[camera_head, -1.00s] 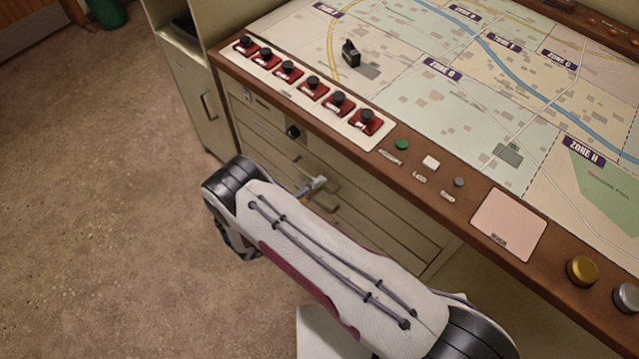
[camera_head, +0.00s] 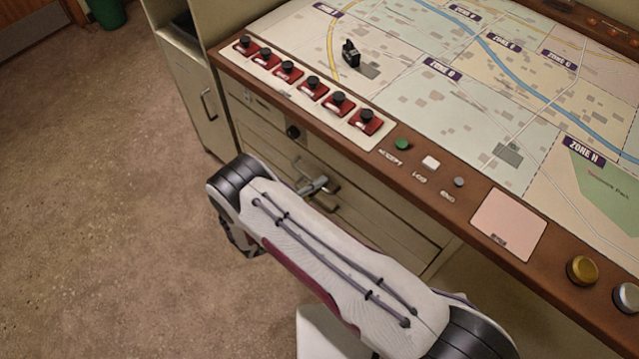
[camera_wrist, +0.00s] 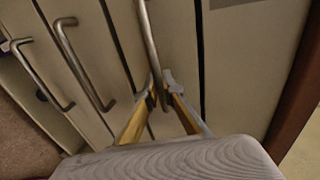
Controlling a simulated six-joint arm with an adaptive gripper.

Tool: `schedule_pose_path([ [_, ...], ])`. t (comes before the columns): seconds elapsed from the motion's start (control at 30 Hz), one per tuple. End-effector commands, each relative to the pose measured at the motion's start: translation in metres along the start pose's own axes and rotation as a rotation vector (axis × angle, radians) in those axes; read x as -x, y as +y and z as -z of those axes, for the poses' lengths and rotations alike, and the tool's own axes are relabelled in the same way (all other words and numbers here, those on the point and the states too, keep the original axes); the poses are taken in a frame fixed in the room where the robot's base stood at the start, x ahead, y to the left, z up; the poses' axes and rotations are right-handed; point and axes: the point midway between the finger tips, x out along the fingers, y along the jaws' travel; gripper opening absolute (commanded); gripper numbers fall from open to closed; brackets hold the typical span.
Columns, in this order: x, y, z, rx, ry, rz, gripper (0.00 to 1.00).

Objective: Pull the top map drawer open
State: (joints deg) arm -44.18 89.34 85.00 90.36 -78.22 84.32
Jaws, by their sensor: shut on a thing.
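The top map drawer (camera_head: 370,200) is in the cabinet under the console's front edge. Its front looks about flush with the cabinet in the head view. Its metal bar handle (camera_wrist: 146,35) runs up the middle of the wrist view, nearest the brown console edge. My gripper (camera_wrist: 160,85) has its two yellowish fingers on either side of this bar, shut on it. In the head view my gripper (camera_head: 318,187) shows only as grey tips at the handle, with my forearm covering much of the area below.
Two more bar handles (camera_wrist: 82,65) (camera_wrist: 42,75) lie to the left in the wrist view. A black knob (camera_head: 293,132) sits on the cabinet front. The wooden console edge (camera_head: 400,170) overhangs above, with red switches (camera_head: 312,88) on top. Floor (camera_head: 100,200) at left is clear.

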Motion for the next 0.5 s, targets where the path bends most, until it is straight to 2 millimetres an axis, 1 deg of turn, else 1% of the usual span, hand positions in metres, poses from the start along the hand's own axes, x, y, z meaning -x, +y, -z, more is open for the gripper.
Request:
schedule_pose_path([
  [0.17, 0.015, 0.003, -0.001, 0.0, -0.002, 0.001, 0.0],
  [0.27, 0.027, 0.005, -0.001, 0.0, -0.003, 0.001, 0.0],
  [0.37, 0.043, 0.009, -0.001, 0.001, -0.004, 0.002, 0.0],
  [0.5, 0.071, 0.015, -0.001, 0.001, -0.005, 0.002, 0.0],
])
